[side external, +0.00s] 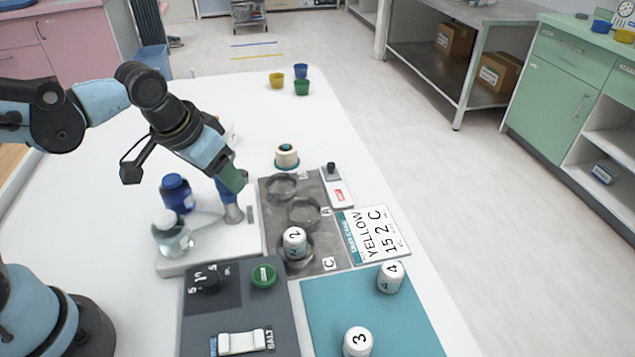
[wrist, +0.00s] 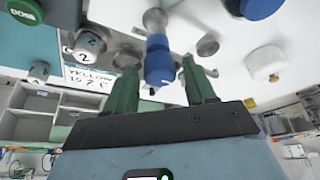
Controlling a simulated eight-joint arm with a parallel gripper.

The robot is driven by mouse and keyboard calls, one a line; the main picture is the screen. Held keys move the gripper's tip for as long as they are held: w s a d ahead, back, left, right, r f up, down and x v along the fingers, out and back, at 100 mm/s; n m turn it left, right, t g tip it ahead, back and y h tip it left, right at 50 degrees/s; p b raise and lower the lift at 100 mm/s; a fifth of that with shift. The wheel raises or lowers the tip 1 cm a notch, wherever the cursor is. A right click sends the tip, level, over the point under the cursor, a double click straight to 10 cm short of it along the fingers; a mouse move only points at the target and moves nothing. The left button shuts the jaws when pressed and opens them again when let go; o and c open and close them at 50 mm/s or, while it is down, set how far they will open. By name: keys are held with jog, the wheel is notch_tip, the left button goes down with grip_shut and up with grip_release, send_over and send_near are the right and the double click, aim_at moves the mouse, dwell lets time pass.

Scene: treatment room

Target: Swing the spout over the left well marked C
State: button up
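The blue spout (side external: 226,190) with a grey metal foot stands on the white base (side external: 215,240), left of the dark plate with round wells (side external: 273,214). The well beside the C tag (side external: 329,264) holds a white canister marked 2 (side external: 294,240). Another well (side external: 304,211), by the A tag, looks empty. My gripper (side external: 231,178) is at the top of the spout. In the wrist view its green fingers (wrist: 160,82) are apart, with the blue spout (wrist: 159,58) between them and small gaps on both sides. Whether the fingers touch it cannot be told.
A blue bottle (side external: 176,194) and a glass flask (side external: 171,238) stand left of the spout. A card reads YELLOW 15 2 C (side external: 388,238). Canisters 4 (side external: 390,277) and 3 (side external: 357,342) stand on the teal mat (side external: 345,300). A dial panel (side external: 228,300) lies in front.

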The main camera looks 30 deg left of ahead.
grip_shut()
jog(key=shift+m, duration=0.4)
jog(key=m, duration=0.2)
jog(key=m+h, duration=0.1)
jog(key=shift+a+m+g+h, duration=0.2)
jog(key=shift+m+g+h, duration=0.1)
jog(key=shift+m+g, duration=0.1)
jog(key=m, duration=0.2)
jog(key=m+g+h, duration=0.1)
jog(key=m, duration=0.2)
jog(key=shift+w+h, duration=0.15)
jog(key=shift+h, duration=0.15)
jog(key=m+g, duration=0.1)
jog(key=m, duration=0.2)
jog(key=m+g, duration=0.2)
jog(key=m, duration=0.2)
jog(key=shift+w+a+m+h, duration=0.1)
jog(key=shift+w+m+h, duration=0.1)
jog(key=shift+m+h, duration=0.15)
jog(key=m+g, duration=0.1)
jog(key=m, duration=0.2)
jog(key=shift+w+m, duration=0.1)
jog(key=shift+m, duration=0.15)
jog(key=shift+m+g+y, duration=0.45)
jog(key=shift+m+g, duration=0.35)
jog(key=shift+m, duration=1.1)
